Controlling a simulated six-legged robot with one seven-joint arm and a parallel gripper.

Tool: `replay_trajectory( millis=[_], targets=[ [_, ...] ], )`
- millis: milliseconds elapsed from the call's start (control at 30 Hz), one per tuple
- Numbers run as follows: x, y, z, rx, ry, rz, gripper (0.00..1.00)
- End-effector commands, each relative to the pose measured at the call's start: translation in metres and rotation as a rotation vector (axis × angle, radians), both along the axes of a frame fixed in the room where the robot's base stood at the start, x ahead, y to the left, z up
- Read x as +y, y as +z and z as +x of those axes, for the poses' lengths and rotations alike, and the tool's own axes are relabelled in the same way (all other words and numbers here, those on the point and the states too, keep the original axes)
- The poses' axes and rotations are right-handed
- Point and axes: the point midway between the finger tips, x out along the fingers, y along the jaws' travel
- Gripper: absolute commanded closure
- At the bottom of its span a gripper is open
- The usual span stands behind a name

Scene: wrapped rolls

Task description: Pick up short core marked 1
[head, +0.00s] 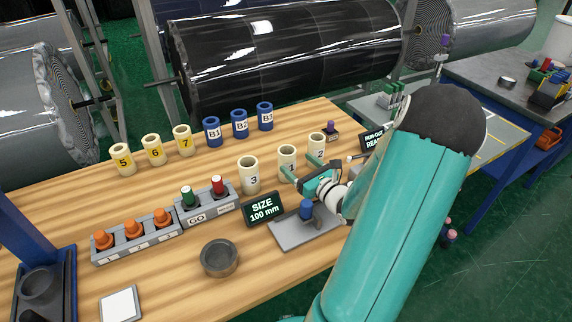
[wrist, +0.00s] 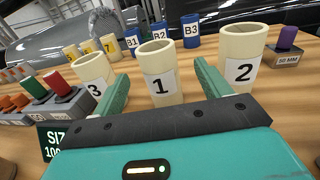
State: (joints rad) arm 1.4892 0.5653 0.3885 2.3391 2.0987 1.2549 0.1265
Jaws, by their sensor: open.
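The short core marked 1 (wrist: 160,85) is a cream, hollow tube standing upright on the wooden table. In the wrist view it stands between the two green fingers of my gripper (wrist: 160,72), with a gap visible on each side. In the head view the same core (head: 287,153) is the middle one of three, its lower part partly hidden by my gripper (head: 301,167). My gripper is open and empty. The core marked 3 (wrist: 94,72) stands to the left and the core marked 2 (wrist: 242,60) to the right.
Cores marked 5, 6 and 7 (head: 152,150) and blue cores B1, B2, B3 (head: 239,124) stand behind. A SIZE 100 mm sign (head: 264,208), a button box (head: 206,204), orange knobs (head: 133,229) and a dark round cup (head: 219,258) are nearby. A purple-topped piece (wrist: 287,38) stands beyond core 2.

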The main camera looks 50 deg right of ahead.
Motion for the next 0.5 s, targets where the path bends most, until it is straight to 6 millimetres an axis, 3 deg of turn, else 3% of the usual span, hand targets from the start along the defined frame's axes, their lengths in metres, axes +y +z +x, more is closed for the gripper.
replay_trajectory(
  millis=[267, 500],
  targets=[
    [0.000, -0.005, 0.021, -0.001, 0.005, -0.001, 0.24],
    [-0.005, -0.004, 0.060, -0.002, 0.006, -0.001, 0.24]
  ],
)
